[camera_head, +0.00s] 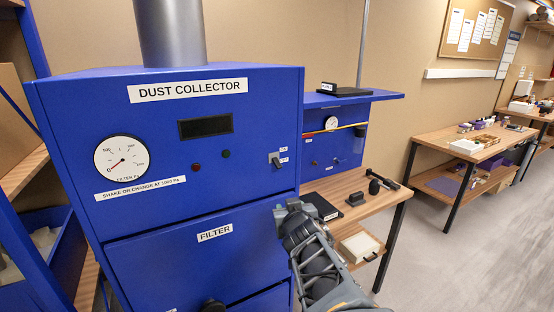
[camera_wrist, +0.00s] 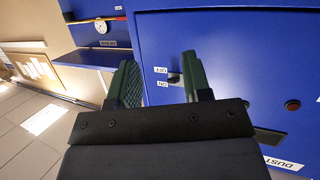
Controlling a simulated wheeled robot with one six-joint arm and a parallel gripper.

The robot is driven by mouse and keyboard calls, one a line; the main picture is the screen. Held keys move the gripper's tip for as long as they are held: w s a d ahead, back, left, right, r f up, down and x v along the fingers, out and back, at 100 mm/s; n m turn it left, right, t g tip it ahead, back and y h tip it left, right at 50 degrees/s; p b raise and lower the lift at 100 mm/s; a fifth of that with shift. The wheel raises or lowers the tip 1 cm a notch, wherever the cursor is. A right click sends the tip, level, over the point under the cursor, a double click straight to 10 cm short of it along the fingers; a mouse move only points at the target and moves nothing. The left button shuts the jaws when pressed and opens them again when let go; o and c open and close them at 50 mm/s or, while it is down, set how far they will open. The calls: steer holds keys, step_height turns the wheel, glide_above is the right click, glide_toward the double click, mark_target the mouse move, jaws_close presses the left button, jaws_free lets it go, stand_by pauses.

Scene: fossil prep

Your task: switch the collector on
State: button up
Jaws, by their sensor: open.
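The blue dust collector (camera_head: 245,90) stands at the left in the head view. Its small toggle switch (camera_head: 275,160) is near the right edge of the front panel, with an ON label above and an OFF label below. In the wrist view, which is turned over, the switch (camera_wrist: 174,78) shows between my fingers; I cannot tell clearly which way its lever points. My gripper (camera_head: 290,206) is below and in front of the switch, apart from it. It is open and empty, and its two green fingers also show in the wrist view (camera_wrist: 160,80).
The panel has a pressure gauge (camera_head: 122,160) reading near zero, a dark display (camera_head: 205,126), a dull red button or lamp (camera_head: 196,167) and a dark one (camera_head: 226,154). A wooden bench (camera_head: 375,205) with tools stands to the right. Open floor lies beyond.

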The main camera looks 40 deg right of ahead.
mark_target(279, 166)
steer(key=s+d+r+n+t+y+p, duration=0.25)
steer(key=r+t+y, duration=0.2)
steer(key=r, duration=0.25)
steer(key=shift+n+t, duration=0.25)
steer(key=w, duration=0.4)
steer(key=w+d, duration=0.1)
steer(key=w, duration=0.7)
steer(key=shift+w+d+r, duration=0.15)
steer(key=shift+w+d, duration=0.05)
steer(key=shift+w, duration=0.05)
jaws_close()
steer(key=shift+r+p, duration=0.1)
steer(key=shift+p, duration=0.3)
